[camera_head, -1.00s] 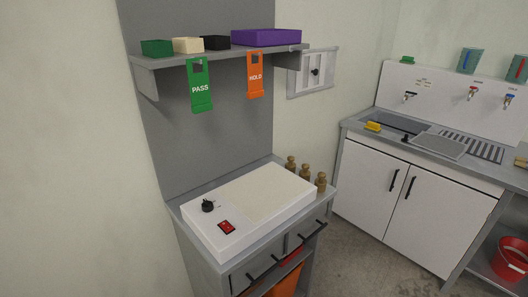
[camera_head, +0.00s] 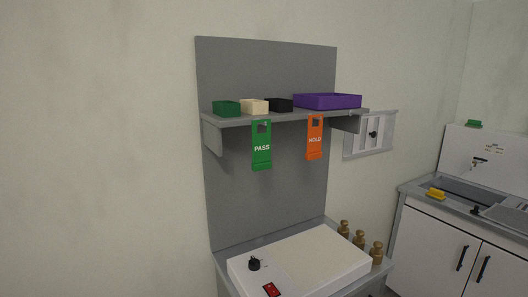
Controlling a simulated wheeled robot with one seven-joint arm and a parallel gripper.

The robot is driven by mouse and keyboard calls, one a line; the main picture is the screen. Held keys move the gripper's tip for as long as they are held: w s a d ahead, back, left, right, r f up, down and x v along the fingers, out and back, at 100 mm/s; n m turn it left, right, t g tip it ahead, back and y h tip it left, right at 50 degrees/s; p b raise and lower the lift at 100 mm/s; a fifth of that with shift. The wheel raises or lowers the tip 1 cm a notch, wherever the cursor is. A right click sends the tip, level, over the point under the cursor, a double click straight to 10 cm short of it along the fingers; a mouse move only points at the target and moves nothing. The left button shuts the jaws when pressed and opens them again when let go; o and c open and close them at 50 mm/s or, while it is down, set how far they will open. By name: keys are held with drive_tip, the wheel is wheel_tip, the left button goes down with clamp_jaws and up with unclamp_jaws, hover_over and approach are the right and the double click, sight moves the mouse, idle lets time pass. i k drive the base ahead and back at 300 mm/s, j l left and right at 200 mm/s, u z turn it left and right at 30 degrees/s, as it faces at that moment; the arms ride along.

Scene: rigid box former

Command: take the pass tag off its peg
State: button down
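The green pass tag (camera_head: 262,148) hangs from the front edge of the grey shelf (camera_head: 290,115), with the word PASS on it. Its top has a dark opening; the peg itself is too small to make out clearly. The orange hold tag (camera_head: 314,138) hangs to its right, apart from it. My gripper is not in view.
On the shelf stand a green box (camera_head: 227,108), a cream box (camera_head: 254,106), a black box (camera_head: 280,104) and a purple tray (camera_head: 327,101). Below is a white machine (camera_head: 300,262) with a knob, beside several brass weights (camera_head: 359,238). A sink counter (camera_head: 431,208) is at right.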

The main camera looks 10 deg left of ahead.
sight(261, 143)
drive_tip(key=i+j+u, duration=0.9)
drive_tip(key=i+u, duration=0.15)
drive_tip(key=i, duration=0.2)
